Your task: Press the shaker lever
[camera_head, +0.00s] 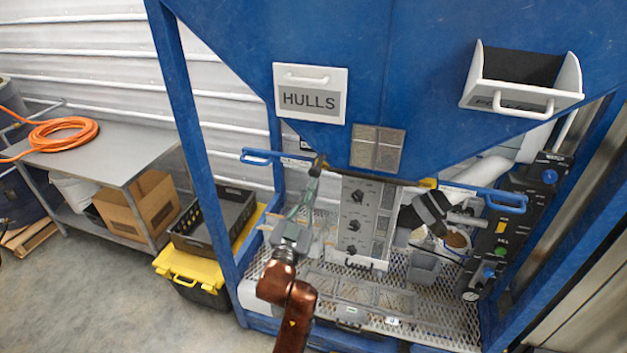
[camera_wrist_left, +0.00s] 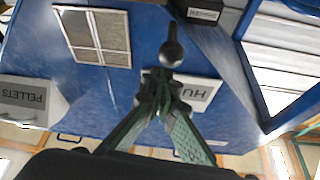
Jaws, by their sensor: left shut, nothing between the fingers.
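My left gripper (camera_head: 312,178) reaches up under the blue hopper, its fingers shut with nothing between them. In the left wrist view the green-padded fingertips (camera_wrist_left: 157,88) meet in the middle. A dark lever with a ball knob (camera_wrist_left: 172,46) stands just beyond the tips in that view. In the head view a small dark and yellowish piece, probably this lever (camera_head: 319,161), sits right at the fingertips under the hopper's lower edge. The tips partly cover its stem, and I cannot tell whether they touch it. My right gripper is in neither view.
The blue hopper (camera_head: 230,45) bears a HULLS box (camera_head: 310,78) and a pellets bin (camera_head: 520,95). A grey control panel (camera_head: 365,220) stands right of my gripper. Blue handles (camera_head: 262,157) flank the frame. A table with an orange hose (camera_head: 65,132) is at left.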

